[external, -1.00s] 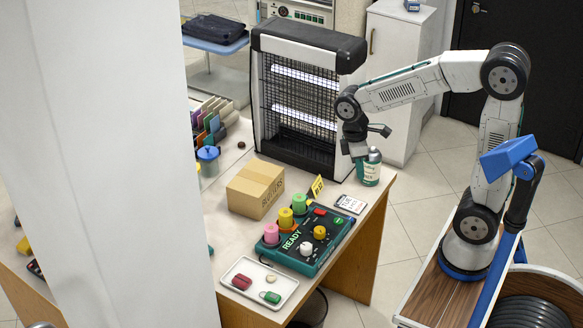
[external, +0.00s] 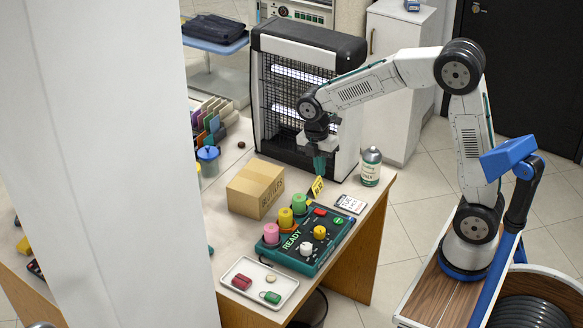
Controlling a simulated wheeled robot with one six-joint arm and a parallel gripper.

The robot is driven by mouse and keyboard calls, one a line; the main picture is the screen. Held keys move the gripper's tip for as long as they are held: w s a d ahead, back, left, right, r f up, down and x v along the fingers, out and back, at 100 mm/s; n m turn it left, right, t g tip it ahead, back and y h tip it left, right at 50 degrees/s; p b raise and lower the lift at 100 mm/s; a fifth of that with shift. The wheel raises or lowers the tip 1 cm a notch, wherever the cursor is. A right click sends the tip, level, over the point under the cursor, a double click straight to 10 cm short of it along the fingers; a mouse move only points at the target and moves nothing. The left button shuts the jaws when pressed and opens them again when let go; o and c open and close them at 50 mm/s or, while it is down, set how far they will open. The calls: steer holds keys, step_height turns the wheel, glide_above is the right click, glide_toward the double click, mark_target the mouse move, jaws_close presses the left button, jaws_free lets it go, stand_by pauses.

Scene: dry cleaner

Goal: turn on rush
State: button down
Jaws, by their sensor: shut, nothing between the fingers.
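The teal control box (external: 318,262) lies on the counter, with READY lettered along its side. Its top carries a red switch (external: 320,211), a green round button (external: 338,220), a yellow knob (external: 319,232) and a white knob (external: 306,249). Pink, yellow and green cylinders (external: 285,218) stand along its left edge. I cannot read a label "rush" on any control. My gripper (external: 318,172) points down, shut and empty, behind the box. It is just above a small yellow sign (external: 317,187) and seems apart from the controls.
A caged heater (external: 300,100) stands close behind my gripper. A cardboard box (external: 256,188) is left of the control box. A bottle (external: 371,166) and a white card (external: 350,204) are to the right. A white tray (external: 259,291) lies in front.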

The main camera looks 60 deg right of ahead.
mark_target(324, 212)
steer(key=f, duration=0.4)
steer(key=s+f, duration=0.1)
steer(key=f, duration=0.9)
steer(key=shift+s, duration=0.35)
steer(key=shift+s+f, duration=0.2)
steer(key=shift+f, duration=0.05)
steer(key=shift+w, duration=0.1)
steer(key=shift+w+r, duration=0.25)
steer(key=shift+w, duration=0.55)
steer(key=shift+r, duration=0.1)
